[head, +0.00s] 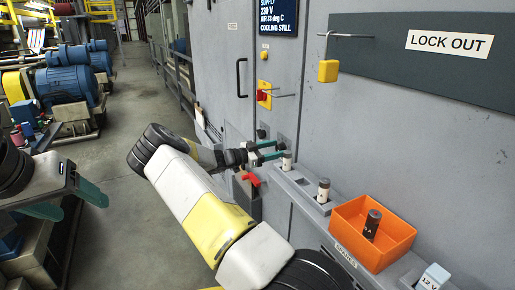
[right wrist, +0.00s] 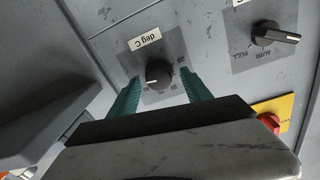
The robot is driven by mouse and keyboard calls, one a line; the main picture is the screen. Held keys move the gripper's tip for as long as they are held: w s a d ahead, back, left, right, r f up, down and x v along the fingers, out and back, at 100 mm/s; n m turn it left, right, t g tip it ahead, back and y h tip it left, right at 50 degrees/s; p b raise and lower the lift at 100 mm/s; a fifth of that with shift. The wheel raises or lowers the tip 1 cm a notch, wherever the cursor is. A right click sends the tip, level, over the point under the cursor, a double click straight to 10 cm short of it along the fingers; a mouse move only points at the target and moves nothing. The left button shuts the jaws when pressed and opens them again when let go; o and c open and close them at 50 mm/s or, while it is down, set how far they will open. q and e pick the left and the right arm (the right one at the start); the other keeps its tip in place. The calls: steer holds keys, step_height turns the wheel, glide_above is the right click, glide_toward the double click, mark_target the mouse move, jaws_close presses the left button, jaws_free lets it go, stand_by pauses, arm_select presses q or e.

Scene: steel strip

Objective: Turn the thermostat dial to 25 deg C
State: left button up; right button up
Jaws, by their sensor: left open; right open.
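The thermostat dial (right wrist: 158,73) is a round black knob on a dark grey plate under a "deg C" label. A light mark shows on its lower left side; the scale numbers are too small to read surely. My right gripper (right wrist: 162,92) is open, with one teal finger on each side of the dial; I cannot tell whether they touch it. In the head view my right gripper (head: 272,150) reaches the cabinet front, partly covering the dial's plate. My left gripper (head: 68,200) is open and empty at the left, far from the dial.
A second black knob (right wrist: 274,36) marked AUTO and FULL sits beside the dial. A red switch (right wrist: 269,122) on yellow is near. Below the dial are a ledge with fuses (head: 323,190) and an orange bin (head: 345,232). The aisle floor (head: 130,85) is clear.

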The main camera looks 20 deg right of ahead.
steer(key=shift+d, duration=0.35)
jaws_close()
